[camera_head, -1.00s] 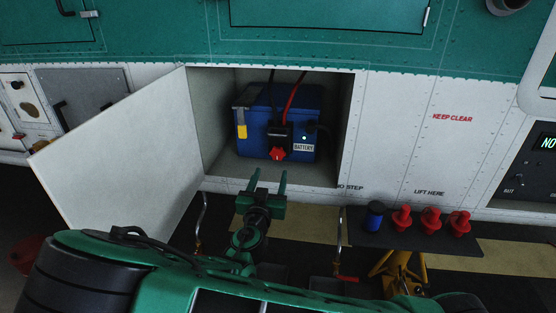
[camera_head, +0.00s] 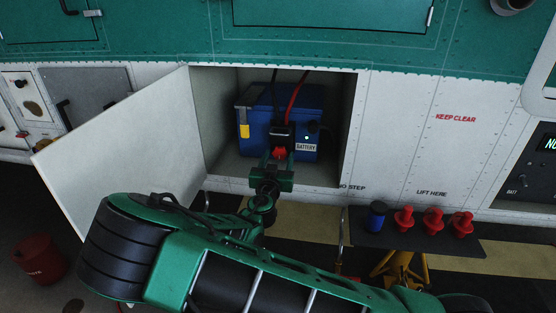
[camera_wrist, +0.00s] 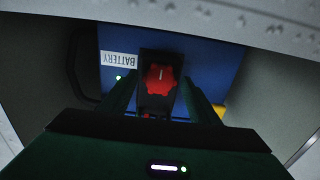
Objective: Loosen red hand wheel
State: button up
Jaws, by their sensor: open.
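The red hand wheel (camera_head: 279,153) sits on a black connector (camera_head: 281,135) at the front of the blue battery (camera_head: 260,120), inside the open bay. In the wrist view the wheel (camera_wrist: 160,79) shows a white line mark and lies between my two fingertips. My gripper (camera_head: 278,162) is open, with one finger on either side of the wheel. I cannot tell whether the fingers touch it. The wrist view shows my gripper (camera_wrist: 158,88) upside down to the battery label. The wheel's lower part is partly hidden by my gripper in the head view.
The bay door (camera_head: 120,140) stands open at the left. The bay's lower sill (camera_head: 320,187) is just below my gripper. A dark shelf (camera_head: 415,240) with a blue item and red knobs is at the right. A red bucket (camera_head: 40,258) stands at lower left.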

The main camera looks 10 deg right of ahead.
jog(key=c, duration=1.1)
jog(key=shift+o, duration=0.2)
